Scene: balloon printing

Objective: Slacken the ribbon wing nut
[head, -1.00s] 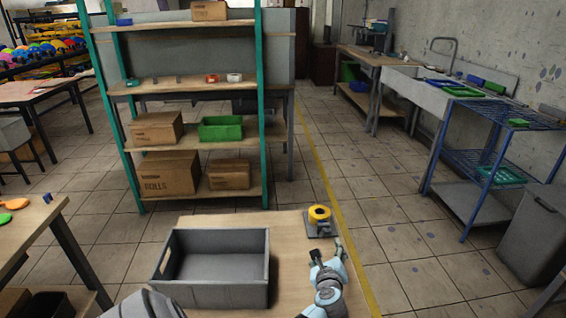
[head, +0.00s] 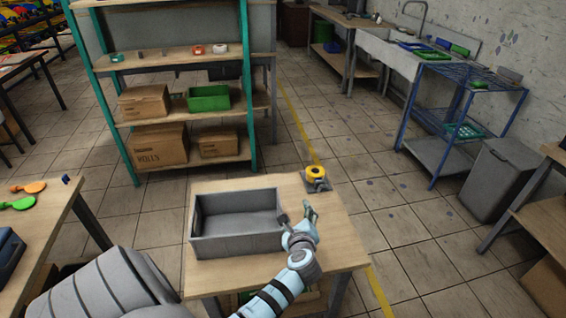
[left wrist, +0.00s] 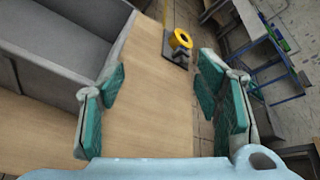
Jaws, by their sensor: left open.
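A yellow ribbon roll (head: 316,170) sits on a small dark holder (head: 317,184) at the far right corner of the small wooden table. The roll also shows at the top of the left wrist view (left wrist: 180,38), with a grey part on the holder (left wrist: 176,55) beside it. The wing nut is too small to make out. My left gripper (head: 298,214) is open and empty, over the table's right side and short of the holder. Its teal-padded fingers are spread wide in the left wrist view (left wrist: 160,88). My right gripper is not in view.
A grey open crate (head: 240,244) stands left of my left gripper on the wooden table (head: 335,240). A shelf rack (head: 165,110) with boxes stands behind. Tiled floor is clear right of the table, towards a blue wire rack (head: 450,130) and a bin (head: 495,180).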

